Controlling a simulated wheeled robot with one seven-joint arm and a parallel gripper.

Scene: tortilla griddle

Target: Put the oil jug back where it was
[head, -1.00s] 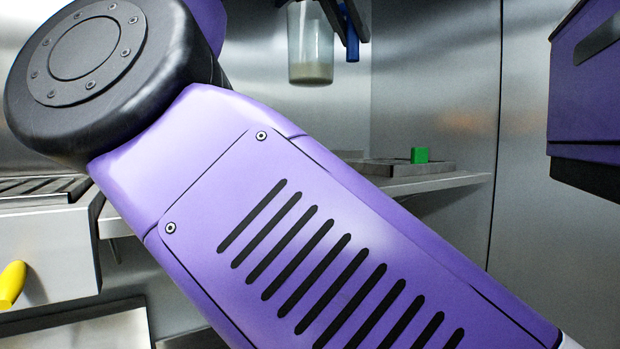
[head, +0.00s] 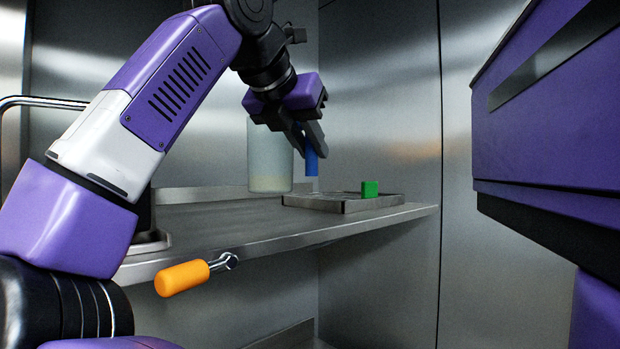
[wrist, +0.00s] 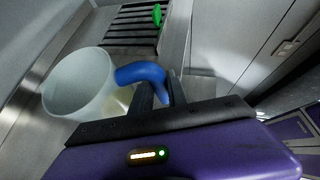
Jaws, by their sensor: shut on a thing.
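The oil jug (head: 268,160) is a translucent pale container with a little yellowish liquid at the bottom. It hangs upright at the left of my gripper (head: 309,140) in the head view. Its blue handle (head: 311,162) is between my fingers; the handle also shows curved in the wrist view (wrist: 140,72). The wrist view looks into the jug's open top (wrist: 78,82). My gripper (wrist: 163,88) is shut on the handle. The jug's base appears over the shelf, left of the tray; I cannot tell whether it touches the shelf. My wrist hides the jug's upper part in the head view.
A metal shelf (head: 235,225) runs along the wall. A low slatted tray (head: 345,204) with a green block (head: 370,189) stands on its right part. An orange handle (head: 182,278) sticks out below the shelf's front edge. A purple cabinet-like body (head: 545,120) is at the right.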

